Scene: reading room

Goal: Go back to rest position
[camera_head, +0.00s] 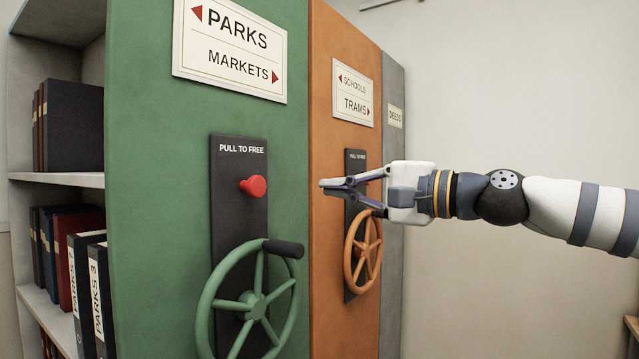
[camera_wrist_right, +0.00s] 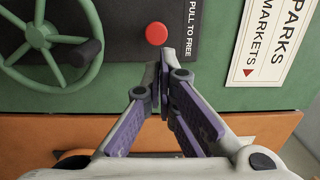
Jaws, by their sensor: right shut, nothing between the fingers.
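My right gripper (camera_head: 322,184) reaches in from the right in the head view, in front of the orange shelf end. Its fingers point left, toward the green shelf end. In the right wrist view the fingertips (camera_wrist_right: 163,62) are together with nothing between them. A red knob (camera_head: 254,186) on the green unit's black plate is apart from the gripper in the head view. The knob also shows in the right wrist view (camera_wrist_right: 156,34), just beyond the fingertips. My left gripper is in neither view.
The green handwheel (camera_head: 232,305) with a black handle sits below the red knob. An orange handwheel (camera_head: 348,255) is just below my right gripper. Signs are on the green, orange and grey ends. Binders fill the shelves at left. The space before the wall at right looks free.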

